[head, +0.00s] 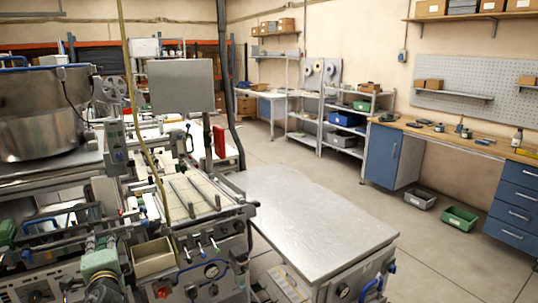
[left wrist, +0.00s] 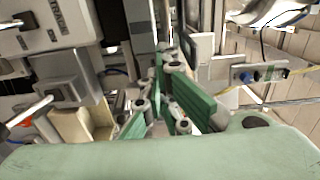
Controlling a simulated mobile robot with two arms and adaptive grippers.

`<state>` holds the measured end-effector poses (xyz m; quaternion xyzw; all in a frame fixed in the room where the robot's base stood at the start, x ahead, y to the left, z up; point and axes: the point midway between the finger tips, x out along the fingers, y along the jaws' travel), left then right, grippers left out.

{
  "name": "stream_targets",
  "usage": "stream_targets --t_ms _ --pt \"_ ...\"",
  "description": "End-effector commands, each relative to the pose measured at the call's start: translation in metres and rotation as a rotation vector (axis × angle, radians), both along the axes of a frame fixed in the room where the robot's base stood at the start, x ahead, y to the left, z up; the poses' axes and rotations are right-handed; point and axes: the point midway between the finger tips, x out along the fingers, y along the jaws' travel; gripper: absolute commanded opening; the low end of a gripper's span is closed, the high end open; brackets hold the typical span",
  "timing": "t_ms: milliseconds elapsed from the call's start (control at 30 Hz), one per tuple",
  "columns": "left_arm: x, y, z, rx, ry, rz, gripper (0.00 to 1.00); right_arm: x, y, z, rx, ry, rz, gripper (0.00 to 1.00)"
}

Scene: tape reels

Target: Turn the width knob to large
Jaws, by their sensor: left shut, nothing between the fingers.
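My left gripper (head: 97,243) is at the lower left of the head view, in front of the machine and left of a beige bin. In the left wrist view its green finger pads (left wrist: 168,68) are together with nothing between them. The machine's front panel carries a dial (head: 211,270), dark knobs (head: 212,290) and a red-orange button (head: 163,292). No readable label shows which is the width knob. A round blue control (left wrist: 245,76) shows on a pale panel right of the fingers in the left wrist view, apart from them. My right gripper is not in view.
The beige bin (head: 153,260) stands beside my left gripper. A large steel pot (head: 40,115) is at the upper left. A bare metal table (head: 310,215) stands to the right. Open floor (head: 420,260) lies between it and the blue drawers (head: 512,205).

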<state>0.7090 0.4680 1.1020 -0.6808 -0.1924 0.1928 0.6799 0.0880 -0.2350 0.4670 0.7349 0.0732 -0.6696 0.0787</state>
Motion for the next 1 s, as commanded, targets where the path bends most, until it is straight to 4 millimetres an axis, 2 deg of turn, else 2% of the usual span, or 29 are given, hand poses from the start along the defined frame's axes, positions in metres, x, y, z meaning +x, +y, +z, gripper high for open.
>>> stream_targets --t_ms 200,533,1000 --pt "0.001 -0.003 0.003 0.001 -0.007 -0.008 0.00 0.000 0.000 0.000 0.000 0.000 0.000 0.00" --pt "-0.005 0.003 0.006 0.000 -0.005 -0.006 0.00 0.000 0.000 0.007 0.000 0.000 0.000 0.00" --pt "-0.050 -0.023 0.004 0.000 -0.001 -0.003 0.00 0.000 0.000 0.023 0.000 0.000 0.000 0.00"
